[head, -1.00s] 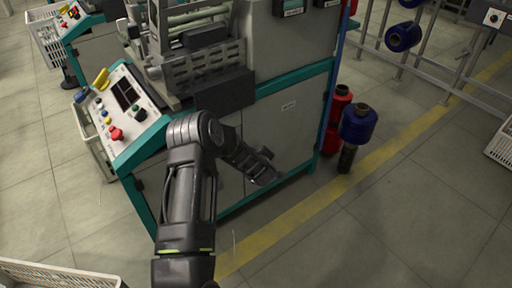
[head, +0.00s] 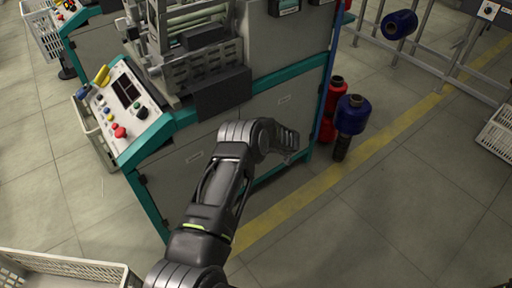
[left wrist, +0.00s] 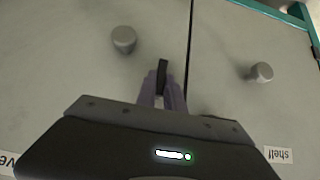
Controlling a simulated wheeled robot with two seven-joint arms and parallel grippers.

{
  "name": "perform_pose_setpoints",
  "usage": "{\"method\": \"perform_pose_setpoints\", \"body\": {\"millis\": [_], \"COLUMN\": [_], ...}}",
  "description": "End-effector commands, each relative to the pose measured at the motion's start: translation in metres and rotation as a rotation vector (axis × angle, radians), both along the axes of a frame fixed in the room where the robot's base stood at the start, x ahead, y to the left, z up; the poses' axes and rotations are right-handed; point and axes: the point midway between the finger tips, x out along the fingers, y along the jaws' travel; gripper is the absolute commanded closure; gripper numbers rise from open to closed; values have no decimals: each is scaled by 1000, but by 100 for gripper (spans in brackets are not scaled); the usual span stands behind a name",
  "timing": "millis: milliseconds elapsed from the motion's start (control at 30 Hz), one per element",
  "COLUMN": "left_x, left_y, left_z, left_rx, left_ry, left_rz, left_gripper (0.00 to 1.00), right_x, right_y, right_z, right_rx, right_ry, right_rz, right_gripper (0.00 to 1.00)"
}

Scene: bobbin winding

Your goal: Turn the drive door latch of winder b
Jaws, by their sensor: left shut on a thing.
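Winder b appears to be the teal-framed grey machine (head: 290,115) with cabinet doors in its lower front. My left gripper (head: 292,152) is at the lower right of these doors in the head view, its fingertips too small to make out. In the left wrist view my left gripper (left wrist: 162,92) is shut on a small dark bar, apparently the drive door latch (left wrist: 162,72). The bar stands left of the seam between two grey doors and points roughly along the seam. The fingers and hand hide its lower part. My right gripper is out of view.
Round knobs stand left (left wrist: 123,39) and right (left wrist: 261,72) of the seam. A "shelf" label (left wrist: 278,155) shows upside down. A control panel (head: 122,105) juts out at left. Red and blue bobbins (head: 352,115) stand right of the machine. The floor at right is mostly clear.

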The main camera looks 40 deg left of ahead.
Motion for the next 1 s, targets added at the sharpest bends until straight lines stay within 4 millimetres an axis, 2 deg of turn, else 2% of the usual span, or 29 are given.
{"method": "perform_pose_setpoints", "body": {"millis": [367, 400, 633, 1000], "left_x": [2, 1, 1, 0], "left_y": [0, 0, 0, -4], "left_z": [1, 1, 0, 5], "left_rx": [2, 2, 2, 1], "left_ry": [3, 3, 3, 4], "left_rz": [-4, -4, -2, -3], "left_gripper": [100, 85, 66, 65], "right_x": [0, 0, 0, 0], "right_y": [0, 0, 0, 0], "right_z": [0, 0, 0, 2], "right_rx": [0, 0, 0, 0], "right_ry": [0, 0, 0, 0], "right_rz": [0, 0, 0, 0], "right_gripper": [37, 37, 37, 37]}}
